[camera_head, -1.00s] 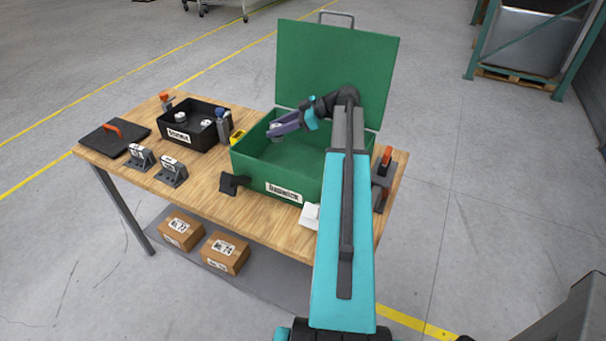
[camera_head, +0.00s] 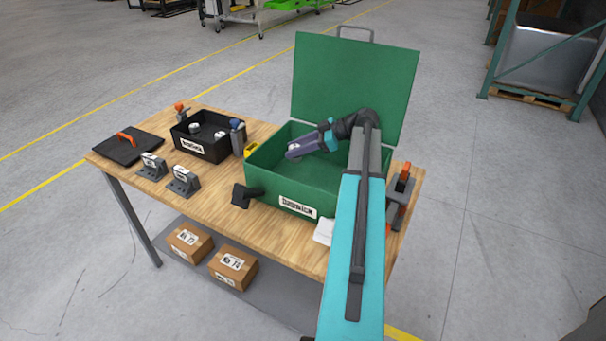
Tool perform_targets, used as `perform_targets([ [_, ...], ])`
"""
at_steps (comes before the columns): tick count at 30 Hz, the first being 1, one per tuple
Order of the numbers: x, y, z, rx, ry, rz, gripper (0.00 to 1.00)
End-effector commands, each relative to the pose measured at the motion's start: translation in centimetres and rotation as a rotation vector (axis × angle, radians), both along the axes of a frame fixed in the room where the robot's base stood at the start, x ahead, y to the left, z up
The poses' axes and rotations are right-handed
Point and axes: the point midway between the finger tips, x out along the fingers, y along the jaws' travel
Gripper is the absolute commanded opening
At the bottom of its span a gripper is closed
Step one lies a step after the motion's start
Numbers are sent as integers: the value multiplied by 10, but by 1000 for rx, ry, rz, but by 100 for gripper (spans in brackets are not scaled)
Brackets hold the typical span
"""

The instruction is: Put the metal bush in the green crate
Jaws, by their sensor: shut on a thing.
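The green crate (camera_head: 262,187) stands open on the bench, with its lid raised at the back. My gripper (camera_head: 291,153) reaches in from the right over the crate's open top, near its left inner side. It is shut on the metal bush, of which little shows at the fingertips. I cannot tell whether the bush touches the crate floor. The visible crate floor looks empty.
A black bin (camera_head: 203,149) with small metal parts stands left of the crate. Two grey brackets (camera_head: 184,181), a black lid with an orange handle (camera_head: 128,146) and a black clamp (camera_head: 245,195) lie nearby. An orange-handled clamp (camera_head: 401,188) is at the right edge.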

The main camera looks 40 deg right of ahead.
Motion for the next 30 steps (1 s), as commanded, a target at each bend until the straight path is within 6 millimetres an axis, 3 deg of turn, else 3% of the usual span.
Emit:
perform_targets([
  [13,0,-1,-45,0,-1,-1,5],
  [30,-1,-1,-54,1,0,-3,5],
])
